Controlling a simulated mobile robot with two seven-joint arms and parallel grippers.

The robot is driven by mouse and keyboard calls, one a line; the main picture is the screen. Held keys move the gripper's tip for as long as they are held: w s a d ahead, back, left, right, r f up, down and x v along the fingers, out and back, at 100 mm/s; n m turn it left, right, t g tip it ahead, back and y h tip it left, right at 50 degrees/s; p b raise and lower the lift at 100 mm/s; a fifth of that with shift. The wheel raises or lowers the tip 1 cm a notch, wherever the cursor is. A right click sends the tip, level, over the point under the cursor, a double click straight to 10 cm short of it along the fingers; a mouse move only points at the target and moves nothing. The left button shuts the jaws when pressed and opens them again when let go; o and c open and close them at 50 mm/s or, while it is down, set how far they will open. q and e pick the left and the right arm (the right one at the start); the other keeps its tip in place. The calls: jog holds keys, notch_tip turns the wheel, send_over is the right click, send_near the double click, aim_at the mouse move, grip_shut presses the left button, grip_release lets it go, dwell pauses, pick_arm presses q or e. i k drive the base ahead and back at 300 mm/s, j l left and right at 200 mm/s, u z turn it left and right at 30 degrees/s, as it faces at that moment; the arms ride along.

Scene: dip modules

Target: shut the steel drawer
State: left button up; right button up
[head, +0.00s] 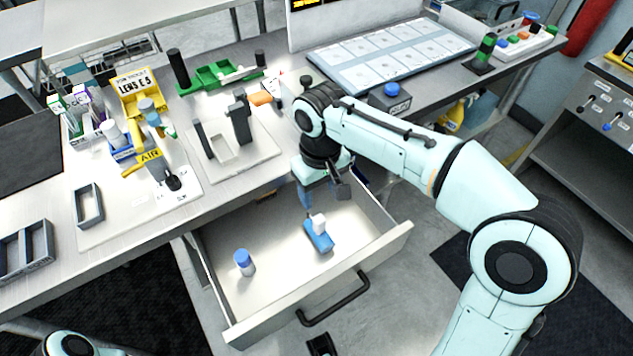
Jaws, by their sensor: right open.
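The steel drawer (285,285) is pulled well out from under the bench, with its dark bar handle (335,300) on the front panel. Inside it lie a blue item with a white block-like top (319,237) and a small white bottle with a blue cap (244,263). My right gripper (323,195) is open and points down over the back part of the drawer, behind the blue item. It looks empty and apart from the handle. A dark piece at the bottom edge, below the handle, may be my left gripper (320,345); its jaws cannot be made out.
The bench (215,180) above the drawer holds a grey fixture, a yellow bin (140,95), a green tray (215,75) and a blue-edged panel (390,55). My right arm reaches across from the right. The floor ahead of the drawer's front is largely clear.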

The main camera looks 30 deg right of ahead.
aim_at(291, 276)
jog(key=k, duration=1)
